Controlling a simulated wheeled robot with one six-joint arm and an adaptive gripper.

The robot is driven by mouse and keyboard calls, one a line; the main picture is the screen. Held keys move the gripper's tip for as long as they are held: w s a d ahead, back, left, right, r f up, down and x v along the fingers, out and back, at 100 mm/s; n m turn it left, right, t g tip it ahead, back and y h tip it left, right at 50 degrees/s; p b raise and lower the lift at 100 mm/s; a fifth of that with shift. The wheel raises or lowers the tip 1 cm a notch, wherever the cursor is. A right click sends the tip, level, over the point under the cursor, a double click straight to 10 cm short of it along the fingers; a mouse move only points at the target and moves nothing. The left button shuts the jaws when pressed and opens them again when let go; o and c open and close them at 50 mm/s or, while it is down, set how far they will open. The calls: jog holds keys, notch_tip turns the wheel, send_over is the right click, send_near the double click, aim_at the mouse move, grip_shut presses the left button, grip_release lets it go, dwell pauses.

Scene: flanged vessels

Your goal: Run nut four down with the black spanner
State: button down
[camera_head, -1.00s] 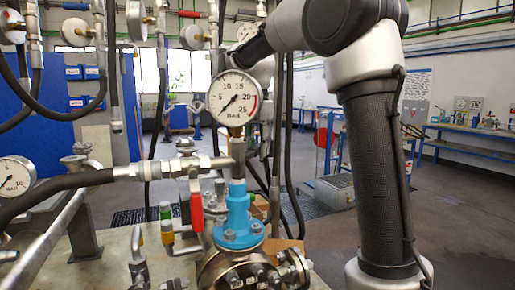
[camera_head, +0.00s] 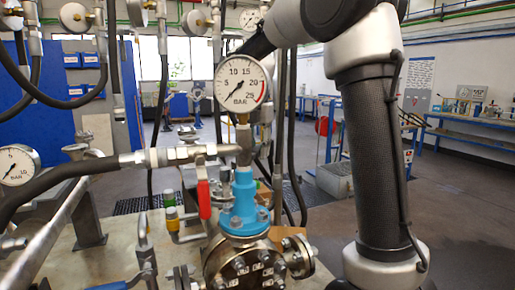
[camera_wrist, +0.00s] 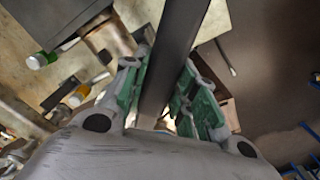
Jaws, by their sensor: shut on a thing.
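The black spanner (camera_wrist: 182,32) shows in the wrist view as a dark flat bar running up from between the fingers. My gripper (camera_wrist: 163,82) is shut on it, with green pads on either side. The spanner's far end is out of the wrist view. In the head view, a steel flanged vessel (camera_head: 215,262) stands at lower centre with several bolts and nuts on its face. A blue flanged neck (camera_head: 243,200) rises from it, also with nuts around its flange. I cannot tell which nut is number four. My gripper and the spanner are not clearly visible in the head view.
A pressure gauge (camera_head: 243,83) stands above the blue neck. A red-handled valve (camera_head: 204,192) and a hose (camera_head: 70,175) lie to the left. Dark vertical hoses (camera_head: 288,130) hang behind the neck. Open floor (camera_head: 465,200) is at right.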

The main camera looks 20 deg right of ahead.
jog(key=shift+f, duration=0.1)
jog(key=shift+f, duration=1.1)
jog(key=s+d+m, duration=0.4)
jog(key=s+m, duration=0.7)
jog(key=s, duration=0.1)
jog(key=r, duration=0.5)
jog(key=shift+w+a, duration=0.2)
jog(key=shift+f, duration=0.1)
dwell(0.4)
